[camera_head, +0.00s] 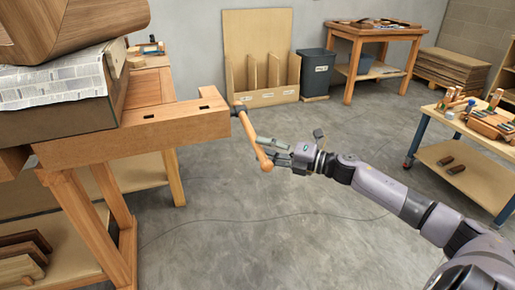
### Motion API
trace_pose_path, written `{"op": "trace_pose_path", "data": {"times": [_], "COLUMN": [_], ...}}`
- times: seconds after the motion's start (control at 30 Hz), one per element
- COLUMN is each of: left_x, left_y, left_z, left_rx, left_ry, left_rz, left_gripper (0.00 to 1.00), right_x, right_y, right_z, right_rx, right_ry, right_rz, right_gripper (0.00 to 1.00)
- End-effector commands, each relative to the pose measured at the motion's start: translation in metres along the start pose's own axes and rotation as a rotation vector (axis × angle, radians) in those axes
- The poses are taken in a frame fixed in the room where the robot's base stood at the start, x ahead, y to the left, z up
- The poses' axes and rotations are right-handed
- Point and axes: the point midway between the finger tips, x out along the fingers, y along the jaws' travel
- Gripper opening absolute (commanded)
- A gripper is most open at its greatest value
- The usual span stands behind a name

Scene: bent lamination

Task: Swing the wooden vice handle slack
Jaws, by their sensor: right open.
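The wooden vice handle (252,135) is a slim tan bar with a knob at its lower end. It hangs tilted down and to the right from the dark metal vice screw (238,109) at the right end of the wooden bench (150,130). My right gripper (267,149) reaches in from the right with open fingers at the lower half of the handle. The fingertips overlap the bar in the picture; I cannot tell whether they touch it. My left gripper is not in view.
A curved wooden piece (75,22) rests on a newspaper-covered block (50,82) on the bench at left. A blue-framed cart (465,170) with tools stands at right. A grey bin (316,72) and another table (375,32) stand behind. The floor around the handle is clear.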

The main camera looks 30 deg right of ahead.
Motion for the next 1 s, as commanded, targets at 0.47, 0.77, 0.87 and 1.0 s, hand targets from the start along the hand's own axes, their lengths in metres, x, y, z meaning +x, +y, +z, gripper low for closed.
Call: {"op": "trace_pose_path", "data": {"times": [0.47, 0.77, 0.87, 1.0], "left_x": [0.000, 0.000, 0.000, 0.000], "left_y": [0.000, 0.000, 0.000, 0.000], "left_z": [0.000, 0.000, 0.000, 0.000], "left_rx": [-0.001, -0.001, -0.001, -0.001], "left_ry": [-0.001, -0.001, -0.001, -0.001], "left_rz": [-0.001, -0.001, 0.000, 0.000], "left_gripper": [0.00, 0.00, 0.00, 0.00], "right_x": [0.027, 0.027, 0.027, 0.027], "right_y": [-0.001, -0.001, -0.001, -0.001], "right_z": [0.000, 0.000, 0.000, 0.000], "right_rx": [0.001, 0.001, 0.001, 0.001], "right_ry": [0.000, 0.000, 0.000, 0.000], "right_rz": [0.000, 0.000, 0.000, 0.000], "right_gripper": [0.41, 0.34, 0.27, 0.18]}}
